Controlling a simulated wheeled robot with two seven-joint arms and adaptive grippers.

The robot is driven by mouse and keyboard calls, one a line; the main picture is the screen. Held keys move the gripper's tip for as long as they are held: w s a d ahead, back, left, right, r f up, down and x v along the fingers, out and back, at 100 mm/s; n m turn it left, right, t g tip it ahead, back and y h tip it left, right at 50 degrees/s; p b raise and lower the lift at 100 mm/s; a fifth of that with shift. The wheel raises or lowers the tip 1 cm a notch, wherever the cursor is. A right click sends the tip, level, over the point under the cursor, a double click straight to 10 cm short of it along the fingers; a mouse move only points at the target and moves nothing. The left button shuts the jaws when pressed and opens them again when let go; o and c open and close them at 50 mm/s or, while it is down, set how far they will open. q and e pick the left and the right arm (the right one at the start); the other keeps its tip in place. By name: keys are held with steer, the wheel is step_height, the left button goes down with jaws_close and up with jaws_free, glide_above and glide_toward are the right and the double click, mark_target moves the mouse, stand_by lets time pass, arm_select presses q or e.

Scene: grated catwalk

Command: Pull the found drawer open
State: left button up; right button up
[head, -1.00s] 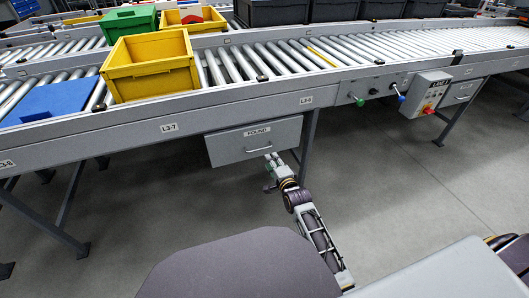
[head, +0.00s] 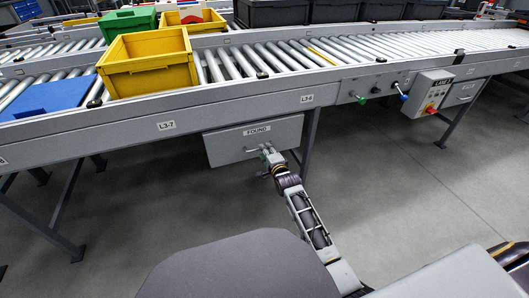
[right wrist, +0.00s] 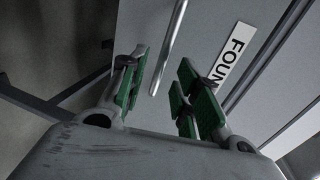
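The drawer (head: 228,152), a grey box front labelled FOUND, hangs under the near conveyor and looks closed. Its bar handle (head: 252,150) is partly hidden by my right gripper (head: 268,150), which is at the drawer front. In the right wrist view the drawer front (right wrist: 215,30) fills the background. The handle (right wrist: 169,48) lies ahead of the gap between the green-padded fingers of my right gripper (right wrist: 160,88). The fingers are spread apart on either side of it, and I see no contact. My left gripper is not in view.
The conveyor rail (head: 200,113) runs just above the drawer. A support leg (head: 308,145) stands right of it. A control box (head: 430,93) and another drawer (head: 461,92) are further right. A yellow bin (head: 150,65) sits on the rollers. The floor (head: 400,190) in front is clear.

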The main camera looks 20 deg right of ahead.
steer(key=shift+b+x, duration=0.4)
steer(key=shift+x, duration=0.75)
jaws_close()
